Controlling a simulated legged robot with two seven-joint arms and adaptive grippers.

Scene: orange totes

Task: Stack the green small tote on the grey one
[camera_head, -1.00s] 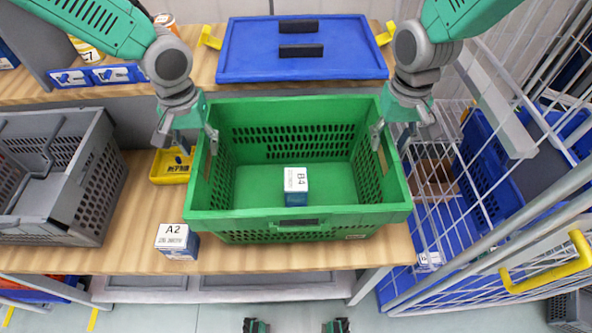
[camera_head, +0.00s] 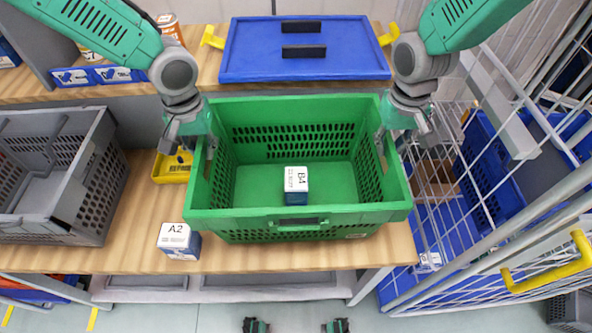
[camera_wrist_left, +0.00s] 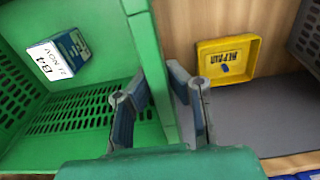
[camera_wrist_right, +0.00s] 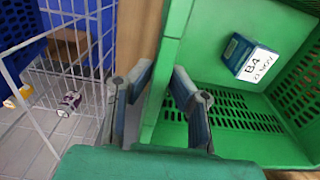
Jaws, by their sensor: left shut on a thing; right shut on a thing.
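The green tote (camera_head: 300,215) stands upright on the wooden table, with a blue-and-white box marked B4 (camera_head: 296,185) inside it. The grey tote (camera_head: 88,195) stands to its left on the same table, cut off by the picture's edge. My left gripper (camera_head: 205,143) is shut on the green tote's left side wall, which shows between its fingers in the left wrist view (camera_wrist_left: 158,90). My right gripper (camera_head: 388,140) is shut on the opposite side wall, also seen between the fingers in the right wrist view (camera_wrist_right: 162,85).
A box marked A2 (camera_head: 179,240) stands by the table's front edge, left of the green tote. A small yellow bin (camera_head: 170,170) lies between the two totes. A blue lid (camera_head: 300,65) is on the shelf behind. A wire cage cart (camera_head: 480,220) stands close on the right.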

